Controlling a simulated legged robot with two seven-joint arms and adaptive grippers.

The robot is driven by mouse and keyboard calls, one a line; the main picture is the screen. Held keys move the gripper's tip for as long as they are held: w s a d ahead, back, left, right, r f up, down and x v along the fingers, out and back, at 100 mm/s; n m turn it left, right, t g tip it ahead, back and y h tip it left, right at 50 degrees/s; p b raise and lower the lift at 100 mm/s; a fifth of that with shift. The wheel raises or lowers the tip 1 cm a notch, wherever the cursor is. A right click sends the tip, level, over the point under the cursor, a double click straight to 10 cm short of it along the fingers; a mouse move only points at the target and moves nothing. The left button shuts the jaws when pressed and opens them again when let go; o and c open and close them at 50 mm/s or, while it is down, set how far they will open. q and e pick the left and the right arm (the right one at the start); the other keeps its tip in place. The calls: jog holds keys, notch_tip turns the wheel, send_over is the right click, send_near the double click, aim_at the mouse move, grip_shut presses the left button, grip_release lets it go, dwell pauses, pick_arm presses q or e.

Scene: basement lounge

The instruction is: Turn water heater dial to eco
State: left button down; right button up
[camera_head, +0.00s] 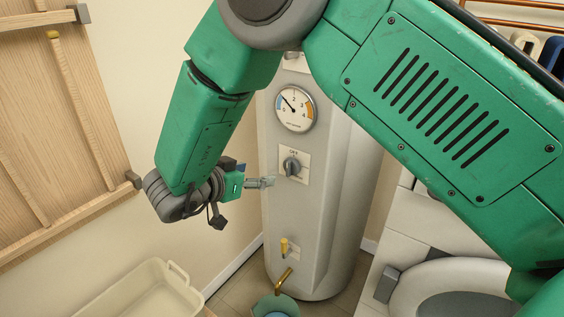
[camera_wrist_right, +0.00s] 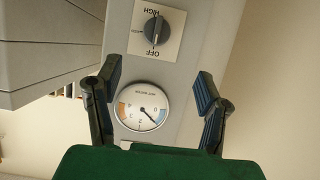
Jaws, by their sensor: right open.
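The water heater (camera_head: 322,230) is a pale upright tank. Its grey dial (camera_head: 292,166) sits on a white plate marked OFF at the top, below a round gauge (camera_head: 295,109). My right gripper (camera_head: 268,182) is open and empty, just left of the dial and a little below it. In the right wrist view the scene is upside down: the dial (camera_wrist_right: 157,30) lies beyond the open fingers (camera_wrist_right: 159,75), with HIGH and OFF at opposite ends and a small label on the left. Its grip bar lies along the OFF–HIGH line; which end is the pointer is unclear.
A yellow-handled valve (camera_head: 284,246) and brass spout (camera_head: 284,280) sit low on the tank, above a green bucket (camera_head: 268,303). A cream basin (camera_head: 135,290) is at lower left, wooden panelling (camera_head: 60,120) at left, a toilet (camera_head: 450,280) at right.

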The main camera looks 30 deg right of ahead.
aim_at(287, 167)
jog(key=x, duration=0.8)
jog(key=b+x, duration=0.1)
jog(key=x, duration=0.4)
jog(key=shift+s+d, duration=0.15)
jog(key=shift+s, duration=0.2)
jog(key=shift+w+d+f, duration=0.1)
jog(key=shift+w+f, duration=0.05)
jog(key=shift+w, duration=0.1)
jog(key=shift+d, duration=0.15)
jog(key=c, duration=1.1)
